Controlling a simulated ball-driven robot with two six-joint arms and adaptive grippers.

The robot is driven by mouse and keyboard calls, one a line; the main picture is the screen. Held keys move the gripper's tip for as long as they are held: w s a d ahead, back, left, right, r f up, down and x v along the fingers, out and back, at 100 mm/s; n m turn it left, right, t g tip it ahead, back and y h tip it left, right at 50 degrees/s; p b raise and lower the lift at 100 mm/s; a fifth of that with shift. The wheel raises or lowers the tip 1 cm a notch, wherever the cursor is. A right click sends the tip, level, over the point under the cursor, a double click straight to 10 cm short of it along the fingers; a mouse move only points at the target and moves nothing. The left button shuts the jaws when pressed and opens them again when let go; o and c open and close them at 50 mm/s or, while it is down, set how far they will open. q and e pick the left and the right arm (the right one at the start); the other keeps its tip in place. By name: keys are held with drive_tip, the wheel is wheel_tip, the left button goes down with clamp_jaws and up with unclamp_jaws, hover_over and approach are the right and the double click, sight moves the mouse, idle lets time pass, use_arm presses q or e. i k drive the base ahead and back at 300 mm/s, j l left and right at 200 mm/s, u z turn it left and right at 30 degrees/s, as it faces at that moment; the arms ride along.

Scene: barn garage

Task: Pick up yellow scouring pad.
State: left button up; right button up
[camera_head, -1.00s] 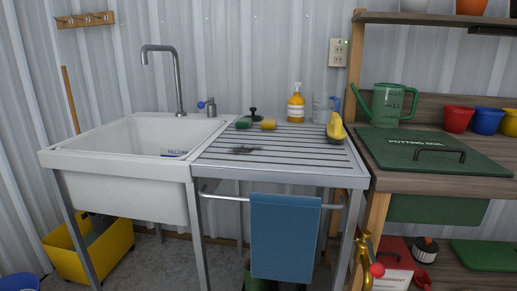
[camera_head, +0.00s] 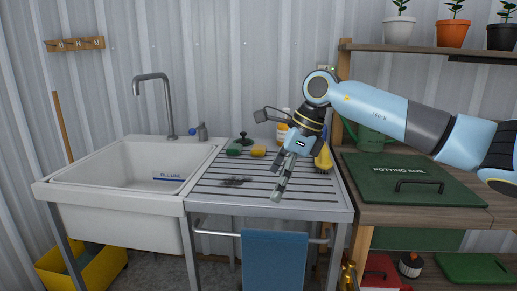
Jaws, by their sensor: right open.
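The yellow scouring pad (camera_head: 258,151) lies at the back of the slatted metal drainboard (camera_head: 216,188), just right of a similar green pad (camera_head: 234,150). My right arm comes in from the right. My right gripper (camera_head: 279,182) hangs over the drainboard, pointing down, with its fingers apart and nothing between them. It is in front and to the right of the yellow pad and does not touch it. My left gripper is out of view.
A black-handled object (camera_head: 243,138) stands behind the pads. An orange bottle (camera_head: 282,131) and a yellow item (camera_head: 323,158) are partly hidden by my right gripper. A dark patch (camera_head: 236,182) marks the slats. A white sink (camera_head: 120,168) is left, and a green lid (camera_head: 405,181) right.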

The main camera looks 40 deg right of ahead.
sight(257, 150)
drive_tip(key=i+l, duration=0.35)
drive_tip(key=l, duration=0.15)
drive_tip(key=i+l, duration=0.35)
drive_tip(key=l, duration=0.15)
drive_tip(key=i+l, duration=0.35)
drive_tip(key=l, duration=0.2)
